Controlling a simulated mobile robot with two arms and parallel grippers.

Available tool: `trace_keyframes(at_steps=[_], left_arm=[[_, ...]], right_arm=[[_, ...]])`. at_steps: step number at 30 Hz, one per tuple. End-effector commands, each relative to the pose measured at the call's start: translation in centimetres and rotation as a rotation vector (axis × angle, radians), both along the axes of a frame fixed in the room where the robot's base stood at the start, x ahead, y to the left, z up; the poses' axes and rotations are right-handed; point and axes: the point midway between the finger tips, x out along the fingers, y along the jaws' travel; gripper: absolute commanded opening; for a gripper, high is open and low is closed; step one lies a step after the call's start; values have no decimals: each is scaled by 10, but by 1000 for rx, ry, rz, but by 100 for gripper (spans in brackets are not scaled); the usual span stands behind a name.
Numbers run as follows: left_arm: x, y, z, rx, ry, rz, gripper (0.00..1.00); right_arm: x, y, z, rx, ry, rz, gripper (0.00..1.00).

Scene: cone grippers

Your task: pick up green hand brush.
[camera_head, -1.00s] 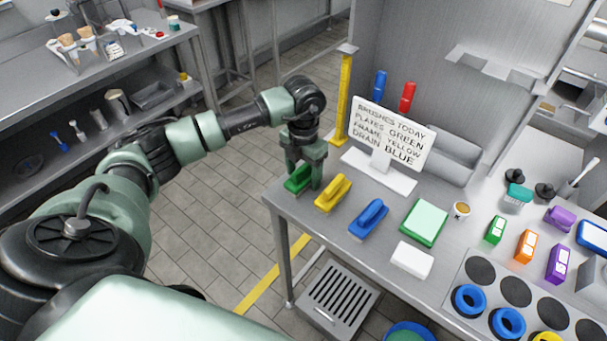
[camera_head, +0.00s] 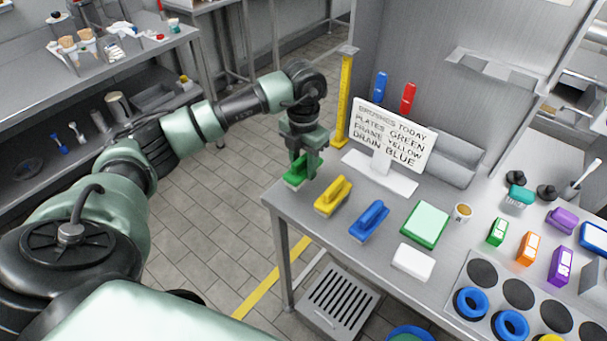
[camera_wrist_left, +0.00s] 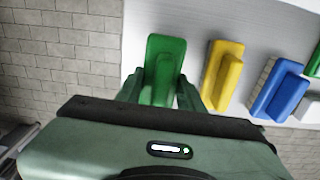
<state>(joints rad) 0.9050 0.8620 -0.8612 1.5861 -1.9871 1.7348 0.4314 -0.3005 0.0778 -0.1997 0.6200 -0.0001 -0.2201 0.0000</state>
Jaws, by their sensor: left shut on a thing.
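The green hand brush (camera_head: 295,171) is at the left end of the steel table, in the grip of my left gripper (camera_head: 306,168). In the left wrist view the green brush (camera_wrist_left: 164,62) sits between the two fingers of the left gripper (camera_wrist_left: 160,92). In the head view the brush appears slightly raised, with pale bristles under it; the gap to the table is hard to judge. The gripper hides part of its handle. My right gripper is not in view.
A yellow brush (camera_head: 332,196) and a blue brush (camera_head: 369,221) stand to the right on the table. A sign (camera_head: 391,137) stands behind them, beside a yellow post (camera_head: 343,105). A green-edged pad (camera_head: 426,222) and a white block (camera_head: 413,262) lie further right.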

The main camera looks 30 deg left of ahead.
Motion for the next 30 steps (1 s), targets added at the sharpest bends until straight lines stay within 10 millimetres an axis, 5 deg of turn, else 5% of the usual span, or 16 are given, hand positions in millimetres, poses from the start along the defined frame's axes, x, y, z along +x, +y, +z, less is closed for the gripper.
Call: trace_keyframes(at_steps=[15,21,30], left_arm=[[1,1,141,1,-6,1,0],[0,0,160,1,-2,1,0],[0,0,164,0,-1,1,0]], right_arm=[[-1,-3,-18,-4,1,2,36],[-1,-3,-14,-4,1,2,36],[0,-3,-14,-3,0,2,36]])
